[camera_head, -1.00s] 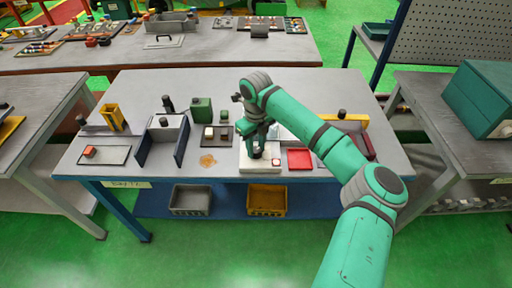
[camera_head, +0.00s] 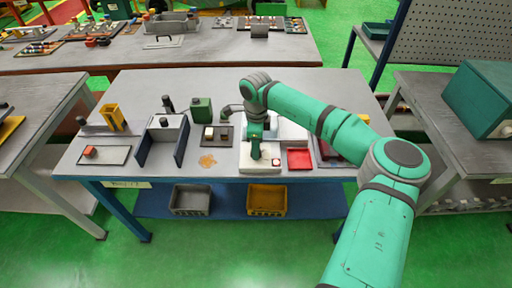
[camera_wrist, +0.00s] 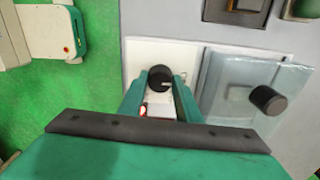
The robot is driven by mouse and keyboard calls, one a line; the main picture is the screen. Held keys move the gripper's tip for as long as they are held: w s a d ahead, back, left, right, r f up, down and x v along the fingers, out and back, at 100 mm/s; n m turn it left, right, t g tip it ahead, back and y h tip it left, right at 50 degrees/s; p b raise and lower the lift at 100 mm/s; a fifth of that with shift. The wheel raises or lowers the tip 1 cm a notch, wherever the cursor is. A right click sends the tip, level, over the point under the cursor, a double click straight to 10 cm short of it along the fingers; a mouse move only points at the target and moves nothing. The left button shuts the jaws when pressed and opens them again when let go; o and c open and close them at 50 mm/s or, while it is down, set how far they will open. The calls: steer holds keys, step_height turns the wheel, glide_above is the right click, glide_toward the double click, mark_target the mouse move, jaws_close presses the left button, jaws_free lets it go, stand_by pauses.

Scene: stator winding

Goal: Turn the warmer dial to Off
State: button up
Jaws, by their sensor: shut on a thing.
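The warmer is a white box (camera_head: 262,179) at the front middle of the workbench. Its black round dial (camera_wrist: 159,78) shows in the wrist view between my fingertips, with a light mark on its face. My gripper (camera_wrist: 158,88) is shut on the dial, with one green finger on each side. In the head view my gripper (camera_head: 256,153) points down over the warmer and hides the dial. A small red and white detail (camera_wrist: 144,110) shows on the warmer just below the dial. I cannot read any dial markings.
A clear lid with a black knob (camera_wrist: 268,99) lies right beside the dial in the wrist view. A red tray (camera_head: 299,159) is right of the warmer.

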steer(key=shift+n, duration=0.5)
steer(key=o, duration=1.1)
steer(key=shift+c, duration=0.2)
steer(key=shift+r, duration=0.15)
step_height(320, 180, up, 11)
steer(key=shift+f, duration=0.2)
